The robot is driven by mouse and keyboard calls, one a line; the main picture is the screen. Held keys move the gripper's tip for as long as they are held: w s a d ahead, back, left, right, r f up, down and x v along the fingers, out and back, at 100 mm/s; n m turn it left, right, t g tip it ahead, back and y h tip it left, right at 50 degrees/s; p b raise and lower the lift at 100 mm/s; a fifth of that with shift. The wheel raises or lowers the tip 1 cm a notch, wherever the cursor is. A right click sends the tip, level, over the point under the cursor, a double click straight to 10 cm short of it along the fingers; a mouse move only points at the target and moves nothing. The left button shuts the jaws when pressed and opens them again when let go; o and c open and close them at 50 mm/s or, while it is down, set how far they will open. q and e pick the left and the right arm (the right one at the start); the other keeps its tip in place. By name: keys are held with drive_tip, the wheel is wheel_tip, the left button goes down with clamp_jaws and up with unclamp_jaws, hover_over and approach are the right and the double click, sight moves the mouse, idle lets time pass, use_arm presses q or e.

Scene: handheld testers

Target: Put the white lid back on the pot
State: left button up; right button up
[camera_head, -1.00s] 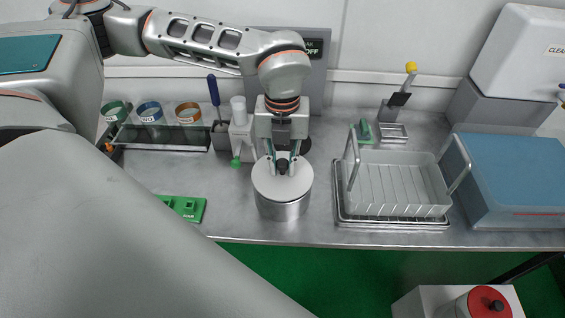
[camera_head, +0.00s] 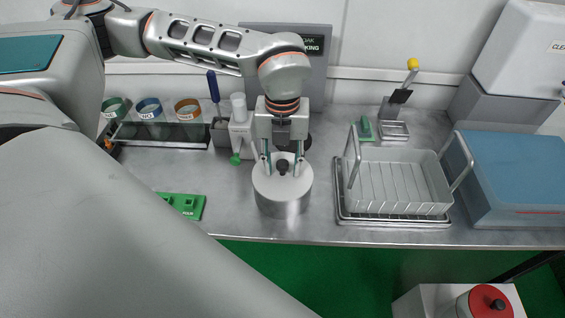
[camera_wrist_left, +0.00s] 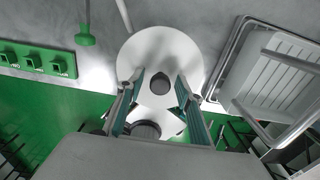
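The white lid (camera_head: 268,183), a round disc with a dark knob (camera_head: 282,167), lies level on top of the steel pot (camera_head: 283,206) at the middle of the bench. It looks flush with the rim. My left gripper (camera_head: 282,172) points down over it, open, with one finger on each side of the knob and a gap to it. In the left wrist view the lid (camera_wrist_left: 150,50) shows with its knob (camera_wrist_left: 183,90) between the spread fingers. My right gripper is in neither view.
A wire basket (camera_head: 397,185) on a tray stands right of the pot, with a blue-topped box (camera_head: 515,175) beyond. A rack (camera_head: 165,133) with colour-ringed cups is at the back left. A green block (camera_head: 183,206) lies left. A display (camera_head: 310,60) stands behind.

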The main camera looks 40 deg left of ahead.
sight(283, 163)
use_arm(q)
wheel_tip(283, 163, up, 13)
drive_tip(key=p, duration=0.1)
idle(0.5)
idle(0.4)
